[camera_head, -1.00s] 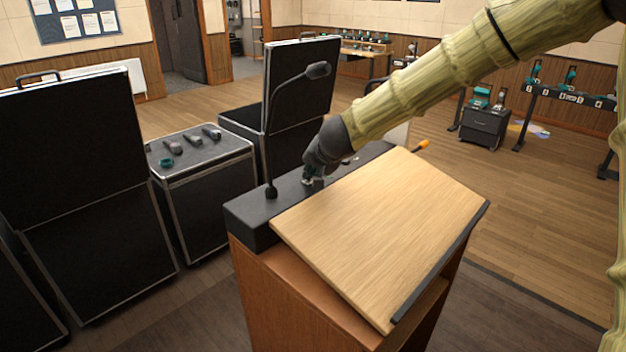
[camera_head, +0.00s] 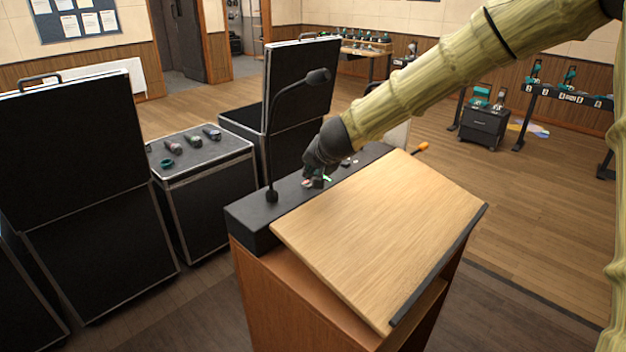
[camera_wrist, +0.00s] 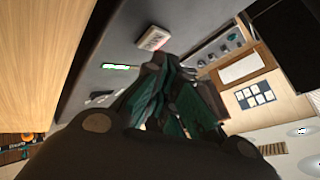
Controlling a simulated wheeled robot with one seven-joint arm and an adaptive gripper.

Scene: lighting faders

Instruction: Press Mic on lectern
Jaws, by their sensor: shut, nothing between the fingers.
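The wooden lectern (camera_head: 375,225) has a dark control panel (camera_head: 258,213) along its far edge, with a gooseneck microphone (camera_head: 270,130) at its left end. My gripper (camera_head: 315,182) is shut and empty, just above the panel to the right of the microphone's base. In the wrist view, a white button with reddish sides (camera_wrist: 153,38) stands on the panel close beyond the gripper's fingertips (camera_wrist: 153,65). It bears dark lettering too small to read surely. A lit green indicator (camera_wrist: 120,66) lies beside it. I cannot tell whether the fingertips touch the button.
Small pale controls (camera_head: 346,162) sit farther right along the panel. A sloped wooden top (camera_head: 385,230) lies in front of the panel. Black cases stand behind and left, one topped with handheld microphones (camera_head: 192,140).

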